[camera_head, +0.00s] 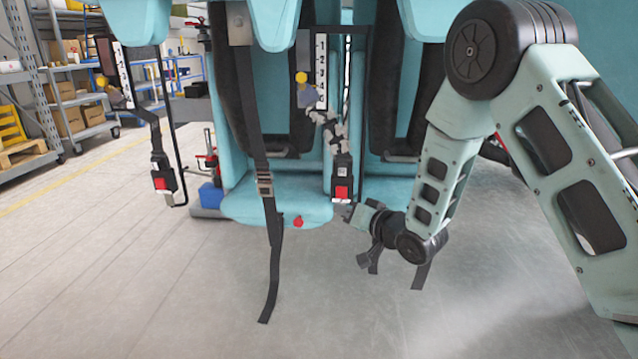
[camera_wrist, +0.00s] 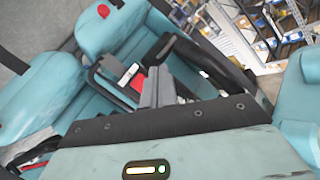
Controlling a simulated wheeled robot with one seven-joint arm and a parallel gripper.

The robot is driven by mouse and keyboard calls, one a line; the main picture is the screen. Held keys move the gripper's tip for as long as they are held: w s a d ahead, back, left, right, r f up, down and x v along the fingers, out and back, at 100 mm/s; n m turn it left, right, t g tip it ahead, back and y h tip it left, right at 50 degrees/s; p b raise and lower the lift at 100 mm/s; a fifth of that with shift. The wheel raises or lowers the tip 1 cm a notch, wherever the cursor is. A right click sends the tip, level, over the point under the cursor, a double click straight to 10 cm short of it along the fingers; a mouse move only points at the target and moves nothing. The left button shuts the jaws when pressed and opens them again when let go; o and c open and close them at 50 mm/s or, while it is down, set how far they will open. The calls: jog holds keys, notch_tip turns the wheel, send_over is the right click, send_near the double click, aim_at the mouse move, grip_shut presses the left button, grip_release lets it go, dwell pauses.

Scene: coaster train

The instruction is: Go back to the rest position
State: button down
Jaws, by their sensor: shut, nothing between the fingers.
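My gripper (camera_head: 347,208) is in front of the teal seats, at the end of my arm reaching in from the right. In the wrist view its grey fingers (camera_wrist: 155,88) are together and empty. A black buckle with a red button (camera_head: 342,191) hangs from a strap between the seats, close to my fingertips in the head view. A red-buttoned buckle also shows beside the fingers in the wrist view (camera_wrist: 133,78). I cannot tell whether they touch.
The teal seat (camera_head: 275,208) has a loose black strap (camera_head: 272,270) hanging over its front edge. Another red-buttoned buckle (camera_head: 162,181) hangs at the left. Storage shelves (camera_head: 75,95) stand at the back left. The grey floor (camera_head: 130,280) at the front left is clear.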

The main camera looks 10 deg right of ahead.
jog(key=s+a+r+n+g+h, duration=0.15)
jog(key=s+a+g, duration=0.25)
jog(key=s, duration=0.4)
jog(key=s+a+r+n+g+h, duration=0.1)
jog(key=s+a+n+g+h, duration=0.15)
jog(key=s+a, duration=0.4)
jog(key=s+d+r+n+g+h, duration=0.1)
jog(key=s+d+n+g, duration=0.2)
jog(key=s, duration=1)
jog(key=s+d+r+n+g+h, duration=0.15)
jog(key=s+g, duration=0.35)
jog(key=s, duration=0.7)
notch_tip(320, 180, up, 36)
jog(key=p, duration=3.6)
jog(key=shift+s+a+r+n, duration=0.15)
jog(key=shift+s+a+n, duration=0.1)
jog(key=shift+n, duration=0.2)
